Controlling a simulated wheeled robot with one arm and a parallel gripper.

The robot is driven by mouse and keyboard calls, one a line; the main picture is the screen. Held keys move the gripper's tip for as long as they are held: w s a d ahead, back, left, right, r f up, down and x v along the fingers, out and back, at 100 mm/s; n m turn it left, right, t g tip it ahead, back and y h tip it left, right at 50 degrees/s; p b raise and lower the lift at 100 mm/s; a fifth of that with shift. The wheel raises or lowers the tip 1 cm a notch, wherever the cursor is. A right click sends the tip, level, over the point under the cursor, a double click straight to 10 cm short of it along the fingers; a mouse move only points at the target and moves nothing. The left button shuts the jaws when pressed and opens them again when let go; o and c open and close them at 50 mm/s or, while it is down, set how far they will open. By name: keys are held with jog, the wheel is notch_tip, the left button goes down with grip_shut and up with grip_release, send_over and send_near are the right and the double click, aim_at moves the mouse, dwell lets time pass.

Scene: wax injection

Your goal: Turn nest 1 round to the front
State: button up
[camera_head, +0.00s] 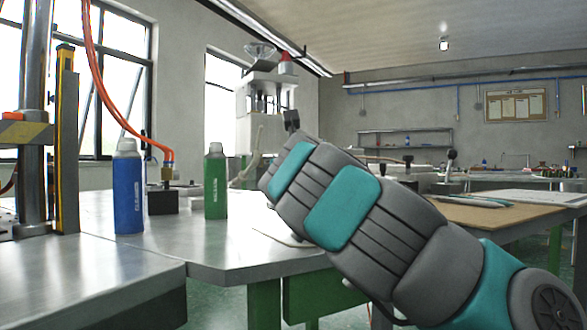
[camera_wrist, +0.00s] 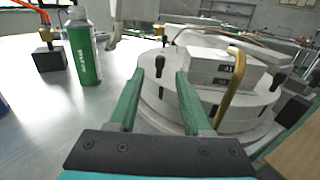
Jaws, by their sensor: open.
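In the wrist view a pale round turntable (camera_wrist: 165,113) stands just beyond my gripper (camera_wrist: 160,72). My gripper's two green fingers are apart with nothing held between them. A pale block (camera_wrist: 215,68) with small dark labels sits on the turntable, right of the fingers. I cannot read the labels, so I cannot tell whether it is nest 1. A black knob (camera_wrist: 161,63) shows upright between the fingertips. A curved brass-coloured bar (camera_wrist: 230,88) rises in front of the block. In the head view my arm hides most of the turntable area, and my gripper cannot be made out.
A green bottle (camera_head: 215,182) and a blue bottle (camera_head: 128,188) stand on the metal table (camera_head: 185,235), left of my arm. A black block (camera_head: 176,197) with an orange hose (camera_head: 100,95) is behind them. A brown board (camera_head: 500,213) lies at right. The table's front middle is clear.

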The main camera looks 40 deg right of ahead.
jog(key=shift+s+a, duration=0.35)
jog(key=shift+s, duration=0.2)
jog(key=shift+c, duration=0.4)
